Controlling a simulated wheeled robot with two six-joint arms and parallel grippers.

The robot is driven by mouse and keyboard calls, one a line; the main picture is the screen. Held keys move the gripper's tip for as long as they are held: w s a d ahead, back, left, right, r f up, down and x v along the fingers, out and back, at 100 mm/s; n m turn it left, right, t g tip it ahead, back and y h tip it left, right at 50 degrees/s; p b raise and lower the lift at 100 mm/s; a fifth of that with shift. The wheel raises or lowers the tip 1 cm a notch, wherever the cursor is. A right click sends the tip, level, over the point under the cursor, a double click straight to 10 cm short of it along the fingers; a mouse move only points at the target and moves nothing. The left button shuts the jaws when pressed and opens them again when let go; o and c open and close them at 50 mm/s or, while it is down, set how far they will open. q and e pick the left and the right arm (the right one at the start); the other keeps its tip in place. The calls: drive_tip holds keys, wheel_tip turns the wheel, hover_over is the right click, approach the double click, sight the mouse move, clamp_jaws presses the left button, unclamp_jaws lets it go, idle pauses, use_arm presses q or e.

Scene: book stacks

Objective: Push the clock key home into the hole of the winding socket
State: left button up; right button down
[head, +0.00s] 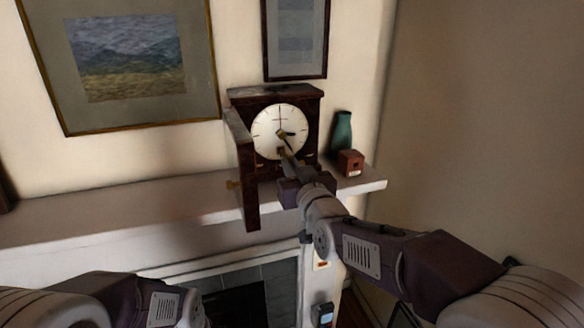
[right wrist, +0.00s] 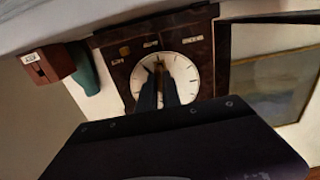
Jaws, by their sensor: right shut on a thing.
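The dark wooden clock (head: 274,104) stands on the mantel shelf, with its white dial (head: 270,128) facing me. My right gripper (head: 287,160) is in front of the lower dial, shut on the clock key (head: 281,150), of which only a small brass bit shows. In the right wrist view the gripper's two dark fingers (right wrist: 158,92) point at the dial (right wrist: 183,72), with the brass key (right wrist: 157,64) at their tips. The winding socket cannot be made out behind the key and fingers, and I cannot tell whether the key touches it. My left gripper is out of view.
The clock's door (head: 241,165) hangs open towards me, left of my right gripper. A green vase (head: 342,132) and a small red-brown box (head: 350,162) stand right of the clock on the mantel shelf (head: 130,208). Framed pictures hang above. The shelf's left part is mostly clear.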

drive_tip(key=shift+x, duration=1.5)
drive_tip(key=c, duration=1.5)
unclamp_jaws()
drive_tip(key=shift+o, duration=0.2)
drive_tip(key=b+v, duration=0.4)
drive_tip(key=v, duration=0.5)
